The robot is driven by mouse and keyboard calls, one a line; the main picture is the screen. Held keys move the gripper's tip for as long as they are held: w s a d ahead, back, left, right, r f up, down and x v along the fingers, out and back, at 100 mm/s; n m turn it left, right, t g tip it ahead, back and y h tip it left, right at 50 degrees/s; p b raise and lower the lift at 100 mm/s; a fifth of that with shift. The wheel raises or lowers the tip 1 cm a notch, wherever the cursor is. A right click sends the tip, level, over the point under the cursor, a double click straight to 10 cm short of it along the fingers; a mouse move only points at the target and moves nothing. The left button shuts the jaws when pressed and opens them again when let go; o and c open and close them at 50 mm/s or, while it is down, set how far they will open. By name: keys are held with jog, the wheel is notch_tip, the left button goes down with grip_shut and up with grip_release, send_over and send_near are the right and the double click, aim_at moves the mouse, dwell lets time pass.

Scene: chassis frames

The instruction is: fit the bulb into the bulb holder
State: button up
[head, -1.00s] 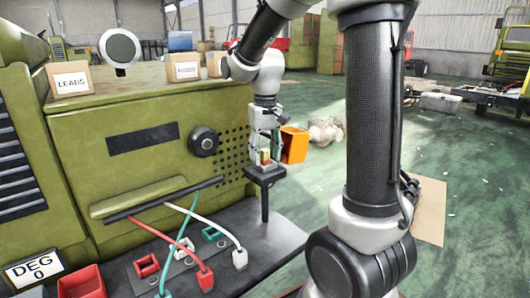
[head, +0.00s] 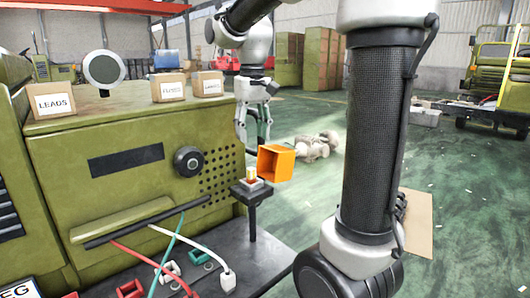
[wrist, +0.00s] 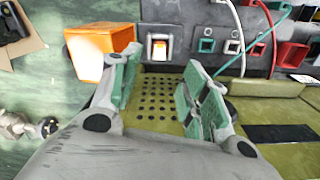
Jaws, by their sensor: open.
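The bulb (head: 252,172), small and amber, stands upright at the white bulb holder (head: 251,184) on top of a black post at the bench's right end. In the wrist view the bulb (wrist: 160,46) shows inside the holder's pale square outline. How deep it sits is too small to tell. My gripper (head: 254,137) is above and behind the post, fingers pointing down, apart from the bulb. In the wrist view my gripper (wrist: 160,72) has its green-padded fingers spread wide with nothing between them.
An orange open box (head: 276,163) is close to the right of the holder. The green cabinet (head: 120,200) with a black knob (head: 188,161) stands left of it. Red, white and green leads (head: 227,279) run to the bench front. Labelled cartons (head: 170,88) sit on top of the cabinet.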

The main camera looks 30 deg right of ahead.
jog(key=s+f+t, duration=0.2)
jog(key=s, duration=0.7)
jog(key=s+d+f+t, duration=0.1)
jog(key=s+f+t, duration=0.1)
jog(key=s, duration=0.7)
jog(key=shift+s+d+f+n, duration=0.25)
jog(key=shift+s+f+n, duration=0.1)
jog(key=shift+f, duration=0.45)
